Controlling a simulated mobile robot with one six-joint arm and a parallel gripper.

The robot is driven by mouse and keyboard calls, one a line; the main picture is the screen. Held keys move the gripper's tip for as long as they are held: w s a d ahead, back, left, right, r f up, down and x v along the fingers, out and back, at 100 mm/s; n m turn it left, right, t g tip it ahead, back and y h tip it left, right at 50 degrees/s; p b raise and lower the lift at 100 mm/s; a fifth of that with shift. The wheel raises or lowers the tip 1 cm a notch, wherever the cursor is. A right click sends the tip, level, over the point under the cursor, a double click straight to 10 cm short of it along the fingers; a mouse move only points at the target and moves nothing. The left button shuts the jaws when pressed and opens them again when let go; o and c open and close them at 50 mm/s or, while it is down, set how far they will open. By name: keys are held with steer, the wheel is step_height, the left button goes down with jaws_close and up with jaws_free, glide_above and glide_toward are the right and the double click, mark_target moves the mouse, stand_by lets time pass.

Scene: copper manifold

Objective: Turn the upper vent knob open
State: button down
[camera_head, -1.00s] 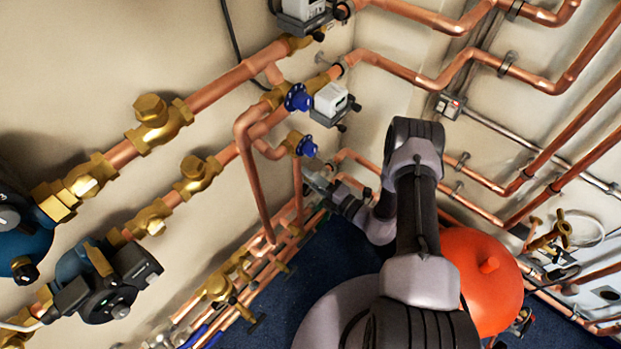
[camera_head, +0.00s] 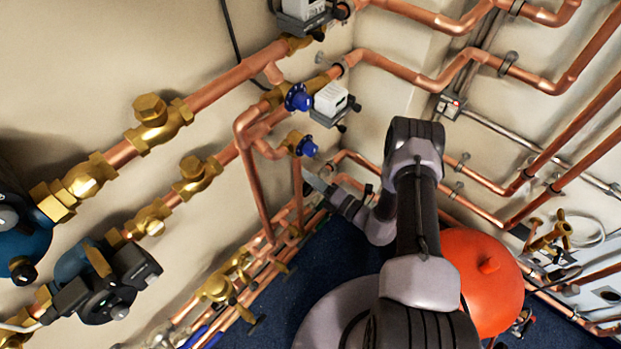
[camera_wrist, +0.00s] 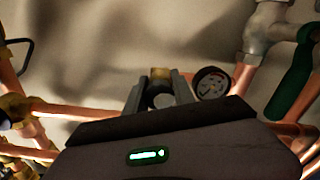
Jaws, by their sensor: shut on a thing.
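My gripper (camera_wrist: 160,84) is shut on a small brass-coloured piece (camera_wrist: 161,73) in the wrist view. The piece sits between the fingertips, and its lower part is hidden by the jaws. I cannot tell for sure that it is the upper vent knob. In the head view my gripper (camera_head: 317,184) reaches to the left, toward the wall pipes, and its fingertips are too small to read. Two blue knobs show above it, an upper one (camera_head: 298,97) and a lower one (camera_head: 306,147), both apart from the gripper.
A round gauge (camera_wrist: 211,83) stands just right of the fingers, and a green lever (camera_wrist: 291,94) is farther right. Copper pipes (camera_head: 262,205) run close around the gripper. A red-orange vessel (camera_head: 482,277) stands beside my arm. Blue floor (camera_head: 335,245) is open below.

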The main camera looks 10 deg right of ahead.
steer(key=c, duration=1.1)
jaws_free()
steer(key=shift+o, duration=0.2)
steer(key=p+v, duration=0.4)
steer(key=v, duration=1.3)
steer(key=shift+s+d, duration=0.15)
